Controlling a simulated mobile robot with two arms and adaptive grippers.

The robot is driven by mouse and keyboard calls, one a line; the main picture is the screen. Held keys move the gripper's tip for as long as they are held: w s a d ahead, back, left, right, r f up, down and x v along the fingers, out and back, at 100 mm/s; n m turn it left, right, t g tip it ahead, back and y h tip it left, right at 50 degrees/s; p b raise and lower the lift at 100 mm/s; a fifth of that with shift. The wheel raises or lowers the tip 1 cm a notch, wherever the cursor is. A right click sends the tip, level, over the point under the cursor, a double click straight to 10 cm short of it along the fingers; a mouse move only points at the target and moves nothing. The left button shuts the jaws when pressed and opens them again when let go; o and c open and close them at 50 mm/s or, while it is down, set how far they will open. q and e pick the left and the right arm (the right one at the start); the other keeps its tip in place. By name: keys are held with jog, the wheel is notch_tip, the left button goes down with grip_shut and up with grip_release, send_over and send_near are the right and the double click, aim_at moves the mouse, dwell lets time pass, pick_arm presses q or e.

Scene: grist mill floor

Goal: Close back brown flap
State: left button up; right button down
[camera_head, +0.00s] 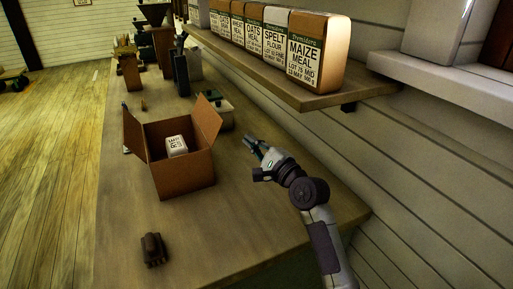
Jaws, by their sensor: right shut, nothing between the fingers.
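An open brown cardboard box (186,175) stands on the workbench. One brown flap (134,134) stands up at its left side. Another brown flap (208,122) stands up at its right side, leaning outward. I cannot tell which one counts as the back flap. A small white labelled packet (176,146) lies inside the box. My right gripper (251,142) is shut and empty, to the right of the box and apart from it, pointing up and left over the bench. My left gripper is not in view.
A shelf with several meal bags (305,55) overhangs the bench at the right. A green and cream container (218,110) stands just behind the box. A small dark brown object (153,250) lies in front. The bench (235,215) is clear right of the box.

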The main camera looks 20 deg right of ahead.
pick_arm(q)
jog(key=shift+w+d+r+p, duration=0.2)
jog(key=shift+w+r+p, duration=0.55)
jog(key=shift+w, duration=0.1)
pick_arm(e)
jog(key=w+a+r, duration=0.2)
jog(key=w+a, duration=0.2)
jog(key=shift+w+a, duration=0.3)
jog(key=shift+a, duration=0.05)
jog(key=shift+r, duration=0.15)
